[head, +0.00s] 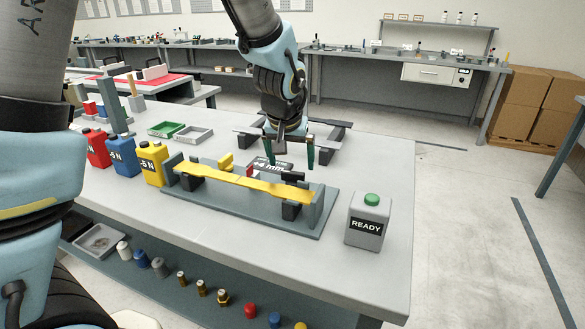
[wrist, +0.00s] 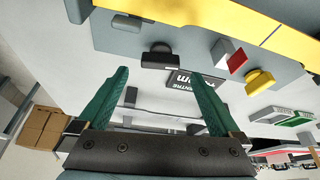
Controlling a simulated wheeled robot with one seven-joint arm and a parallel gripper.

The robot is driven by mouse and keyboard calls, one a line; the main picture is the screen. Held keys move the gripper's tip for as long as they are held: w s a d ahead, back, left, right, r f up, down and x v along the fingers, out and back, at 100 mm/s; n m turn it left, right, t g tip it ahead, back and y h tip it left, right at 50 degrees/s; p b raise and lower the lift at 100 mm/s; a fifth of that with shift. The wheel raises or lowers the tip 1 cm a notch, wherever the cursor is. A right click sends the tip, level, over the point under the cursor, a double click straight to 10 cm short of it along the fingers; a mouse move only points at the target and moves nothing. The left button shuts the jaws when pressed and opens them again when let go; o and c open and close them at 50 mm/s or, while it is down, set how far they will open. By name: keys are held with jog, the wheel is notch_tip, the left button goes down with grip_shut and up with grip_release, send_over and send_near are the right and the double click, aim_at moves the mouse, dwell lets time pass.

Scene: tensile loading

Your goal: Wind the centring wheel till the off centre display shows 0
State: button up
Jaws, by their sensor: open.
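The off centre display (head: 268,164) is a dark plate behind the yellow strip and appears to read "+6 mm". It shows upside down in the wrist view (wrist: 195,80), partly behind a finger. A dark knob on a dark block (wrist: 160,57) stands beside the display; in the head view it is at the right (head: 293,176). I cannot tell for certain which is the centring wheel. My gripper (head: 289,160) is open and empty, its green fingers above the fixture near the dark knob.
The yellow strip (head: 240,180) lies across the fixture base (head: 250,210). A grey READY box with a green button (head: 367,220) stands at right. Red (head: 97,147), blue (head: 123,155) and yellow (head: 153,163) weights stand at left. A dark frame (head: 325,145) lies behind my gripper.

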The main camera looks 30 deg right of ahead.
aim_at(293, 173)
jog(key=shift+p+x, duration=0.4)
jog(key=shift+x, duration=2)
jog(key=shift+c, duration=0.2)
jog(key=c, duration=1.3)
jog(key=shift+o, duration=0.2)
jog(key=shift+b, duration=0.3)
